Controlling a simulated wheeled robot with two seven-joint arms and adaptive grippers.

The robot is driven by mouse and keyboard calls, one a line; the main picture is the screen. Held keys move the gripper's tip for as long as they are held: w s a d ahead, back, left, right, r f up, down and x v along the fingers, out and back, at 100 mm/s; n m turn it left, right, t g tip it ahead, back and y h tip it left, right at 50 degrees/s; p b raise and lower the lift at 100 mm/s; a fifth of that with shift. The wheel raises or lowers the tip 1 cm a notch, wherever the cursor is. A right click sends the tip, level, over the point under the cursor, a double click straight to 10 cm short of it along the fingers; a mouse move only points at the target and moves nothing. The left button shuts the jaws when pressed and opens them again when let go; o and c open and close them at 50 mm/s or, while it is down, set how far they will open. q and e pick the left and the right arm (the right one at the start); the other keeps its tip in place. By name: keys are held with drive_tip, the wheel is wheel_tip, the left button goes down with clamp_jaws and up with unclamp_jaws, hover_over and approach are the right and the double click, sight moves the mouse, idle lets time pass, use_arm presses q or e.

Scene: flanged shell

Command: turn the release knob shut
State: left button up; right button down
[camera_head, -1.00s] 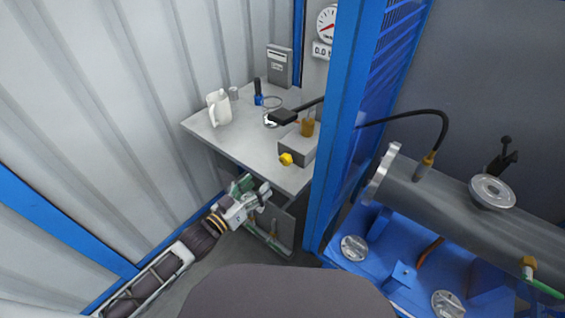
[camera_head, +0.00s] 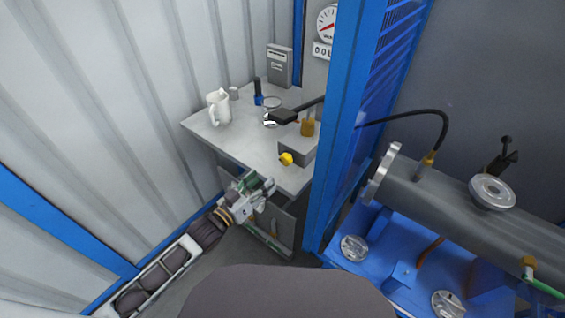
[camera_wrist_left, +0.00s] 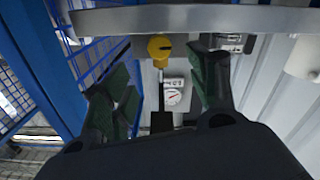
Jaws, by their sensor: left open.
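The release knob (camera_head: 286,159) is a small yellow knob on the front of a grey block (camera_head: 297,150) at the table's front right corner. In the left wrist view the yellow knob (camera_wrist_left: 159,46) shows round, with a dark slot, just beyond the table edge and between the fingers. My left gripper (camera_head: 262,184) is open and empty, in front of the table and below the knob, apart from it. Its green-padded fingers (camera_wrist_left: 162,85) are spread in the wrist view. My right gripper is in neither view.
The grey table (camera_head: 235,150) carries a white jug (camera_head: 218,108), a small cup and a dark-handled tool. Its edge (camera_wrist_left: 200,19) crosses the wrist view. A blue post (camera_head: 338,130) stands right of the block. A flanged grey cylinder (camera_head: 440,190) lies beyond on a blue frame.

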sight(283, 161)
use_arm(q)
drive_tip(key=shift+x, duration=3.3)
drive_tip(key=shift+b+x, duration=0.3)
drive_tip(key=shift+x, duration=1.7)
drive_tip(key=shift+w+d, duration=0.2)
drive_tip(key=shift+w, duration=0.15)
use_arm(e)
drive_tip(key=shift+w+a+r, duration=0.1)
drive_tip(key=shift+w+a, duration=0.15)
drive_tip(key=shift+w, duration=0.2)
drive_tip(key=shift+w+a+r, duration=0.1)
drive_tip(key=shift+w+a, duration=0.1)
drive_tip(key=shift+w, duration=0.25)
use_arm(q)
drive_tip(key=c, duration=1)
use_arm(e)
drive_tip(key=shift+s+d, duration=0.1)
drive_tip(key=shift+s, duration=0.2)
